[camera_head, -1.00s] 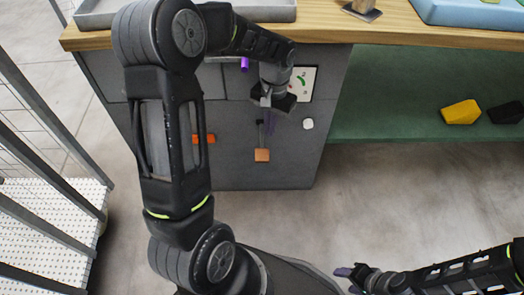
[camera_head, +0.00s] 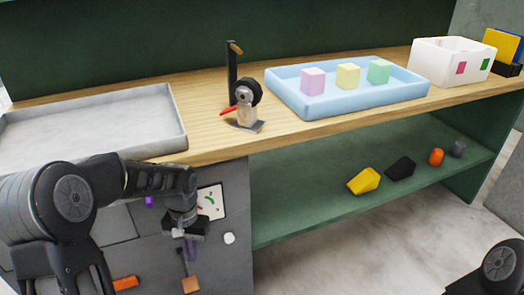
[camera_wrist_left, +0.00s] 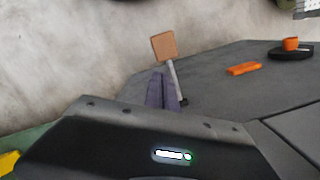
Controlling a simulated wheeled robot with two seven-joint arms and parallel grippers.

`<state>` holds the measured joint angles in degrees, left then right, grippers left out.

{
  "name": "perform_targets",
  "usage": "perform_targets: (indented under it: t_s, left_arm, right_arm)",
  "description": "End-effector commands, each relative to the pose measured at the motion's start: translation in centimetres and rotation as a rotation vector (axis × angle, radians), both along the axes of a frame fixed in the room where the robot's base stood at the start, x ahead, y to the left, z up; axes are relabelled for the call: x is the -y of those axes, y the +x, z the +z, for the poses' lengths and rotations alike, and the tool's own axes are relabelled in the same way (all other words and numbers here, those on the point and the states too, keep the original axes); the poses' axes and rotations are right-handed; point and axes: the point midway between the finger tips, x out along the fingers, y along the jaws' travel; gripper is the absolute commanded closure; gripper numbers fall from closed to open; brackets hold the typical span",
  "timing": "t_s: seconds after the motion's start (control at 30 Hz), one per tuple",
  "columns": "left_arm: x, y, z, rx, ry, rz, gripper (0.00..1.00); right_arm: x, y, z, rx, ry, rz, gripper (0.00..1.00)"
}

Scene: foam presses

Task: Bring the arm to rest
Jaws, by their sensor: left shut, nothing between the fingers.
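My left arm comes in from the left in the head view and bends down in front of the grey cabinet front (camera_head: 120,225). My left gripper (camera_head: 190,250) hangs there with its purple-grey fingers together and nothing between them. In the left wrist view the shut fingers (camera_wrist_left: 162,90) point toward a tan square piece (camera_wrist_left: 164,46) on a grey stick, apart from it as far as I can tell. The tan piece also shows below the gripper in the head view (camera_head: 190,284). Only part of my right arm shows at the lower right corner; its gripper is out of view.
A grey tray (camera_head: 178,120), a small press-like device (camera_head: 244,105) and a blue tray (camera_head: 345,106) with pastel blocks stand on the wooden top. A white box (camera_head: 440,65) is at the right. A green shelf (camera_head: 310,210) below holds several small pieces.

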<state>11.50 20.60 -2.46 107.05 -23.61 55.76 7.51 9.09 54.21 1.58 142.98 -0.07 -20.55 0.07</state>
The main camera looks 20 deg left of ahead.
Motion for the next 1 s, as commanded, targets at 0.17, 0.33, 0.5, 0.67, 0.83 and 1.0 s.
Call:
perform_targets:
  t_s: [0.17, 0.33, 0.5, 0.67, 0.83, 1.0]
  left_arm:
    - [0.1, 1.2, -0.1, 0.048, -0.005, -0.008, 1.00]
    - [2.2, 4.2, -1.4, 0.207, -0.056, -0.009, 1.00]
    - [9.5, 4.7, -7.7, 0.361, -0.186, -0.004, 1.00]
    - [17.5, -0.9, -15.1, 0.396, -0.288, 0.049, 1.00]
    - [21.7, -8.6, -19.4, 0.327, -0.318, 0.085, 1.00]
    - [24.4, -15.8, -21.5, 0.190, -0.343, 0.075, 1.00]
  right_arm:
    - [0.0, 0.0, 0.0, 0.000, 0.000, 0.000, 0.49]
    - [0.0, 0.0, 0.0, 0.000, 0.000, 0.000, 0.49]
    - [0.0, 0.0, 0.0, 0.000, 0.000, 0.000, 0.49]
    - [0.0, 0.0, 0.0, 0.000, 0.000, 0.000, 0.49]
    - [0.0, 0.0, 0.0, 0.000, 0.000, 0.000, 0.49]
    - [0.0, 0.0, 0.0, 0.000, 0.000, 0.000, 0.49]
